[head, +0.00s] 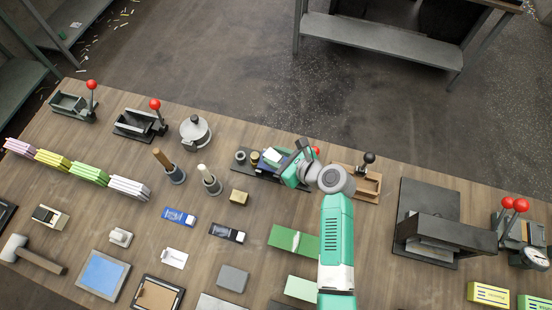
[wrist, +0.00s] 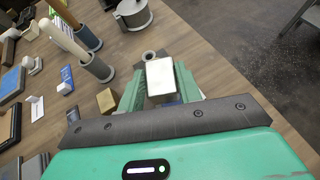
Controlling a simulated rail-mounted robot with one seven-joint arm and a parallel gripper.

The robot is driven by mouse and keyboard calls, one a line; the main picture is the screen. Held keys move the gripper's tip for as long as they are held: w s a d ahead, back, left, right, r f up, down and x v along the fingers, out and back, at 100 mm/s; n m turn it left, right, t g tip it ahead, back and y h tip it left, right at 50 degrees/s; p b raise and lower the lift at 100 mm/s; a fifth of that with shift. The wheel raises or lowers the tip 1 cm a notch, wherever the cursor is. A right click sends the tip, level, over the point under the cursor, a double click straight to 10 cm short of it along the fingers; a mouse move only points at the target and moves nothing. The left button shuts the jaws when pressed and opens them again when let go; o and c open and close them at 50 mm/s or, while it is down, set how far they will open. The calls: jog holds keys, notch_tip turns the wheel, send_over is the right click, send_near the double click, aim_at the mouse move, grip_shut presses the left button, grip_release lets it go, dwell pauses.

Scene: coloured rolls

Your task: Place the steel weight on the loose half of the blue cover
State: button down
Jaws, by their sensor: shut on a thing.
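My gripper (head: 277,162) is over the dark fixture at the back middle of the bench. In the wrist view its green fingers (wrist: 160,88) are shut on a pale, flat-topped block (wrist: 160,73). The block also shows as a light patch in the head view (head: 271,156). It looks like the steel weight, but its sides are mostly hidden by the fingers. A little blue shows below it; I cannot tell whether this is the cover or whether the block touches it. A flat blue panel in a grey frame (head: 102,271) lies at the front left.
The dark fixture (head: 262,177) has short round posts (head: 240,156) at its left end. A wooden tray (head: 368,184) stands to its right. A tan block (head: 238,197), two upright handled tools (head: 209,180) and a green sheet (head: 282,237) are nearby.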

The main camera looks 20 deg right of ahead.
aim_at(282, 161)
jog(key=shift+w+d, duration=0.2)
jog(key=shift+w, duration=0.45)
notch_tip(282, 161, down, 4)
jog(key=shift+r+b, duration=0.15)
jog(key=shift+b, duration=0.5)
jog(key=c, duration=1)
grip_release()
jog(key=shift+o, duration=0.2)
